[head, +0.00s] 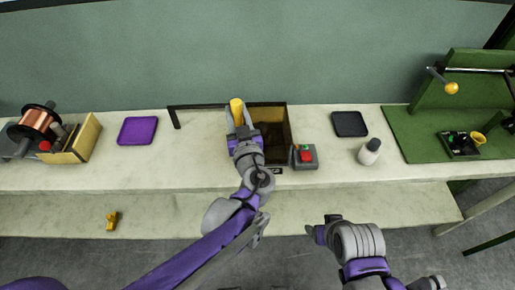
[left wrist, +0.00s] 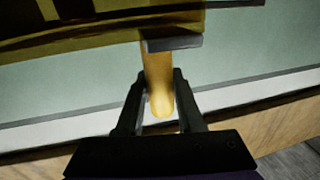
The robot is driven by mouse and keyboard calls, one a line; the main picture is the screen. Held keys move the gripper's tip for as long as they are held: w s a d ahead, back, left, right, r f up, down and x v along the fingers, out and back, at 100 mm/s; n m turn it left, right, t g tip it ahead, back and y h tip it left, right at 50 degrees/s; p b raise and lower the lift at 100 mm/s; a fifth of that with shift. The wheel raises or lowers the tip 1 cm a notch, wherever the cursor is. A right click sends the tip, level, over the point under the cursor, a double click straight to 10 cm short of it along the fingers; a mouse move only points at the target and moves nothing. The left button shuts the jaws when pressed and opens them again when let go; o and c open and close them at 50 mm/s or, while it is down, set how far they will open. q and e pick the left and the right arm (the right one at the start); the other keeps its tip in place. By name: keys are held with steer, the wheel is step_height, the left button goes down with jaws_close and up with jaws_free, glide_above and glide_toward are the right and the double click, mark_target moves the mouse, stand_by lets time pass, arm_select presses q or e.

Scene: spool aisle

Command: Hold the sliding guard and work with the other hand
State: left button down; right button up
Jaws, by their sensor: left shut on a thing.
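The sliding guard has a yellow upright handle (head: 237,106). In the left wrist view the handle (left wrist: 160,75) runs down from a dark bracket under a see-through yellow panel (left wrist: 90,32). My left gripper (head: 239,122) is at this handle; the left wrist view shows its two fingers (left wrist: 158,100) on either side of it, shut on it. A dark-walled box (head: 289,122) stands behind and right of the gripper; its inside is partly hidden by my arm. My right gripper (head: 318,231) hangs empty-looking in front of the bench, apart from everything; its jaws are unclear.
A dark rail (head: 195,106) runs left from the box. A control box with a red button (head: 306,156) is right of it, then a black pad (head: 349,123) and a white bottle (head: 370,152). A purple pad (head: 138,130), copper spool (head: 38,122) and open bin (head: 85,140) stand left.

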arm_select(q)
steer(key=a, duration=1.8)
stand_by(0.4)
arm_select(e)
steer(key=shift+o, duration=0.3)
stand_by(0.7)
